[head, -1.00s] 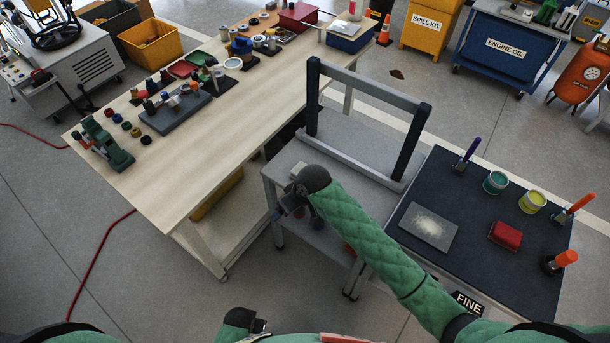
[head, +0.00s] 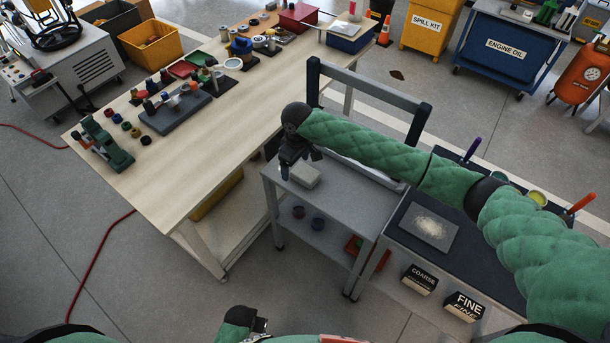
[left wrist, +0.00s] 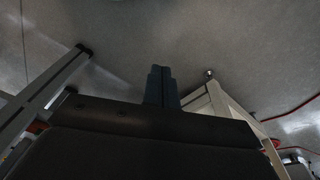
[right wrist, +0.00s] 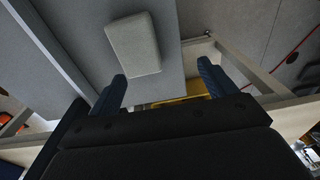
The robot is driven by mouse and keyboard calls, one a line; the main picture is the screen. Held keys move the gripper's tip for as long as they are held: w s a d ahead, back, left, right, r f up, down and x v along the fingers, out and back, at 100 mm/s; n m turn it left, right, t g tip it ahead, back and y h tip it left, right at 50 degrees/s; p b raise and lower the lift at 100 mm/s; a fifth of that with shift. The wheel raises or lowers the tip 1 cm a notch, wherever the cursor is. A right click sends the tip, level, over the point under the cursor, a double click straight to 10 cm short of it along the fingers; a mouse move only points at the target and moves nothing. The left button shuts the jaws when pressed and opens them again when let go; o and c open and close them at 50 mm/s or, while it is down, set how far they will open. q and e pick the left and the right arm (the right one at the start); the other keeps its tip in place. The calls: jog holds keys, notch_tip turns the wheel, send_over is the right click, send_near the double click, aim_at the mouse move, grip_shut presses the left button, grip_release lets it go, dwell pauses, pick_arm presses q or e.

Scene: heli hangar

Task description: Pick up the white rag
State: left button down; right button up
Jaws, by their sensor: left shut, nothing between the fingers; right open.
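The white rag (head: 306,176) looks like a small folded, pale block. It lies on the top of the grey cart (head: 335,208), near its left end. In the right wrist view the rag (right wrist: 133,44) shows whole, ahead of the fingers and nearer the left one. My right gripper (head: 285,172) is open and empty, just left of the rag in the head view and apart from it. Its spread fingers also show in the right wrist view (right wrist: 162,75). My left gripper (head: 262,325) is shut and empty, low near my body; its closed fingers show in the left wrist view (left wrist: 161,87).
A dark frame (head: 375,90) stands at the cart's back. The wooden workbench (head: 185,165), with several tools and parts, is close on the left. A dark-topped table (head: 395,225) with a dusty grey plate (head: 428,228) adjoins on the right, partly hidden by my right arm.

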aim_at(303, 171)
jog(key=shift+w+d+r, duration=0.4)
jog(key=shift+w+d, duration=0.25)
jog(key=shift+w, duration=0.1)
jog(key=shift+w+d+h, duration=0.1)
jog(key=shift+d+h, duration=0.05)
jog(key=shift+h, duration=0.15)
jog(key=shift+f, duration=0.2)
jog(key=shift+f+p, duration=0.3)
jog(key=shift+f, duration=0.75)
jog(key=shift+w+f+p, duration=0.1)
jog(key=shift+f+p, duration=0.05)
jog(key=shift+p, duration=0.15)
jog(key=f, duration=0.1)
jog(key=f+p, duration=0.2)
jog(key=shift+w+d+f, duration=0.1)
jog(key=shift+d+f, duration=0.1)
jog(key=shift+d, duration=0.05)
jog(key=shift+f, duration=0.75)
jog(key=c, duration=1)
pick_arm(q)
notch_tip(303, 171, down, 8)
jog(key=s+a, duration=0.1)
jog(key=a, duration=0.1)
jog(key=shift+s+a, duration=0.2)
jog(key=shift+s, duration=0.15)
pick_arm(e)
jog(key=shift+c, duration=0.2)
